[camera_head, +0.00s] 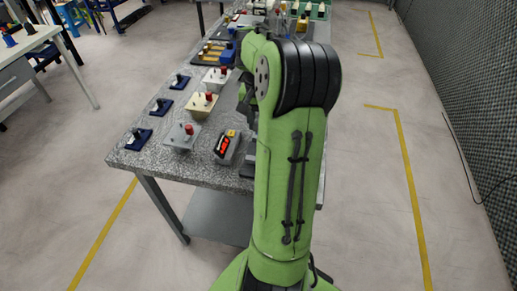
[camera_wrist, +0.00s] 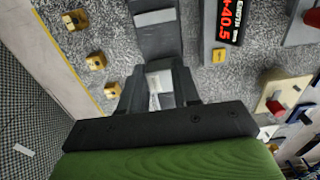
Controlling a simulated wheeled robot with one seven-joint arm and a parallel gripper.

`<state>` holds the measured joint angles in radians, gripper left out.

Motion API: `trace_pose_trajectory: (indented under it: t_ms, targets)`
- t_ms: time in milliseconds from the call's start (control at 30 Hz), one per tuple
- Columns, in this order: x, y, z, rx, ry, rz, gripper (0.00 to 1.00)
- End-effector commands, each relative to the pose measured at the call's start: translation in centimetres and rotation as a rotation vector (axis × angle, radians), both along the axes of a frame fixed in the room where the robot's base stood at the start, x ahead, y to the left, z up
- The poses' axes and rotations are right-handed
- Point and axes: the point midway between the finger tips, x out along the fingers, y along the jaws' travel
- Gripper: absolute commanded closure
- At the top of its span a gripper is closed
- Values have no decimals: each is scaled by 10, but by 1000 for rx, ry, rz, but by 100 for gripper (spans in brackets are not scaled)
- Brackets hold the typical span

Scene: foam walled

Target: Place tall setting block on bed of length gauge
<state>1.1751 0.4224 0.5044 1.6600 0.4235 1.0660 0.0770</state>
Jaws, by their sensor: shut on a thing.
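My gripper (camera_wrist: 160,88) is shut on a pale grey block (camera_wrist: 159,82), seen between its two dark fingers in the wrist view. Only part of the block shows, so its height cannot be told. The length gauge's dark grey bed (camera_wrist: 157,42) lies just beyond the fingertips, with a lighter plate (camera_wrist: 155,17) across it. Whether the block touches the bed cannot be told. The gauge's display unit (camera_wrist: 228,22) reads +40.5 in red; it also shows in the head view (camera_head: 227,147). In the head view my arm hides the gripper and the block.
Several brass-coloured blocks (camera_wrist: 95,61) stand left of the bed in the wrist view. In the head view, plates with red knobs (camera_head: 183,136) and dark blue stands (camera_head: 138,138) line the left side of the speckled table (camera_head: 200,170). More equipment fills the far end.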

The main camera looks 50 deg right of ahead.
Motion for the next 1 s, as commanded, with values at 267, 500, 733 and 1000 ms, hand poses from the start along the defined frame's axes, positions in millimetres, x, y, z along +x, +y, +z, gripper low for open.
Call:
trace_pose_trajectory:
  t_ms: [267,500,733,1000]
  targets:
    - [-2,-1,-56,5,2,-4,100]
    - [-1,0,-100,4,1,-3,100]
    - [-1,-1,-99,1,0,-3,100]
    - [-1,0,-102,2,1,-2,49]
